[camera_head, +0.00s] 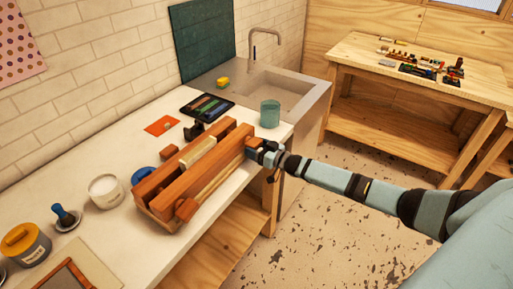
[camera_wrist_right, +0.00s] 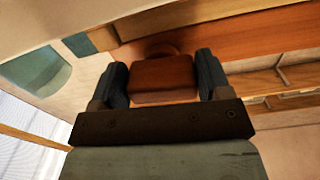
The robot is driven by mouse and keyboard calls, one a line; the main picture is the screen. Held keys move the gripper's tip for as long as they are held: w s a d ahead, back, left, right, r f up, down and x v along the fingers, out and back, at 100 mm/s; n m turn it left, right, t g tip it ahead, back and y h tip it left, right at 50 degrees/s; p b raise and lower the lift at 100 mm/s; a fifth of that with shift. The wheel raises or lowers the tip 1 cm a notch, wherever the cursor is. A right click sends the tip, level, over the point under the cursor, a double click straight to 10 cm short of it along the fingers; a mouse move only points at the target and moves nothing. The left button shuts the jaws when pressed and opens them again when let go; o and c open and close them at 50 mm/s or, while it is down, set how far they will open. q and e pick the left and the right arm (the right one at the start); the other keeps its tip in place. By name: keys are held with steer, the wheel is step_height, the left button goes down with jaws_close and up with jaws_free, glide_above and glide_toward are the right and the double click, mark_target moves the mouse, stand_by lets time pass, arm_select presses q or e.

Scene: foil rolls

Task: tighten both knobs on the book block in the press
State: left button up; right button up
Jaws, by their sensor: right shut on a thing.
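The wooden press (camera_head: 218,164) stands on the white worktop, with a cream book block (camera_head: 197,154) between its two long reddish beams. One squarish wooden knob (camera_head: 186,209) is on the front beam near its left end, with no gripper at it. My right gripper (camera_head: 262,151) is at the right end of the front beam. In the right wrist view its two dark fingers are shut on the other knob (camera_wrist_right: 161,79), one on each side, with the beam (camera_wrist_right: 235,40) behind. My left gripper is not in view.
A green cup (camera_head: 270,114) stands just beyond the press's right end. A white jar (camera_head: 105,191) and a blue-handled tool (camera_head: 66,216) are to the left. A dark tray (camera_head: 207,107) and an orange card (camera_head: 161,126) lie behind. The sink is further back.

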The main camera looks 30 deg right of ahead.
steer(key=shift+s+a+f+m, duration=0.15)
steer(key=shift+s+f+m, duration=0.05)
steer(key=shift+f+m, duration=0.15)
steer(key=o, duration=0.9)
steer(key=shift+r, duration=0.25)
steer(key=shift+s+d, duration=0.3)
steer(key=shift+s, duration=0.15)
steer(key=b+v, duration=0.1)
steer(key=v, duration=1.2)
